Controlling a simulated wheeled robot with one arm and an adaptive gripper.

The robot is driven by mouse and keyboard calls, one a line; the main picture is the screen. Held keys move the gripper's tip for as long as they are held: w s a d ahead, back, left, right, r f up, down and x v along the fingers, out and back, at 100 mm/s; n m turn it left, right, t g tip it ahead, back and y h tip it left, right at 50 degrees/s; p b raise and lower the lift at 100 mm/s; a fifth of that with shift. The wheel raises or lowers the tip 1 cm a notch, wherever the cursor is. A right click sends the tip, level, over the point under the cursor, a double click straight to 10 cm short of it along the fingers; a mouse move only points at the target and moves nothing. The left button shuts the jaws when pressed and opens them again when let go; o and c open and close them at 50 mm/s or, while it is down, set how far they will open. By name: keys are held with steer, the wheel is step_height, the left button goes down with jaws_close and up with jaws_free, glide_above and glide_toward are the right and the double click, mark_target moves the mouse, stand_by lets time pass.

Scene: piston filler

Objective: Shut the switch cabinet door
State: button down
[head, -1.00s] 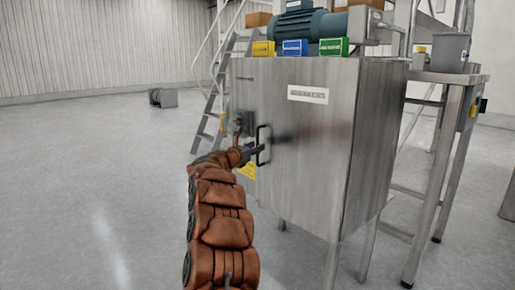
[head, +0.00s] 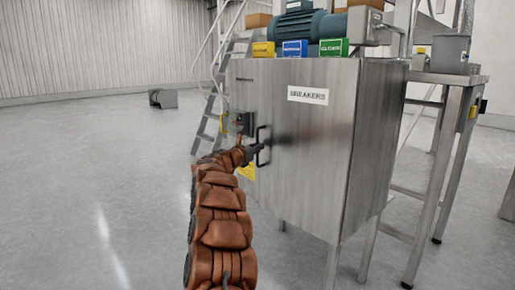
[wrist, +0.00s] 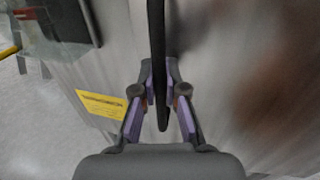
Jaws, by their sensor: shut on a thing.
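The grey metal switch cabinet (head: 370,150) stands on legs, with a "BREAKERS" label on its front door (head: 315,150). I see no clear gap along the door's edges, but I cannot tell whether it is fully shut. The black upright bar handle (head: 262,133) is on the left part of the door. My gripper (head: 256,149) is at this handle, at the end of my arm. In the wrist view, the handle (wrist: 157,35) runs between the two purple-padded fingers of my gripper (wrist: 161,80), which are closed around it.
A dark switch box (head: 241,122) and a yellow sign (head: 246,171) are left of the handle. A motor (head: 300,25) and coloured boxes (head: 295,48) stand on top. A ladder (head: 210,115) is behind left, a steel stand (head: 447,150) at right.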

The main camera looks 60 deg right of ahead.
steer(key=shift+w+p, duration=0.1)
steer(key=shift+p, duration=0.2)
stand_by(0.4)
steer(key=shift+d+r+p, duration=0.1)
steer(key=shift+d+p, duration=0.15)
steer(key=shift+p, duration=0.1)
steer(key=d+g+p, duration=0.1)
steer(key=d+p, duration=0.1)
steer(key=p, duration=0.1)
steer(key=shift+f+m, duration=0.2)
steer(key=shift+m, duration=0.2)
steer(key=shift+d+r+g+p, duration=0.1)
steer(key=shift+d+g+p, duration=0.35)
steer(key=shift+p, duration=0.3)
steer(key=shift+s+d, duration=0.1)
steer(key=shift+s, duration=0.2)
steer(key=c, duration=1.2)
jaws_free()
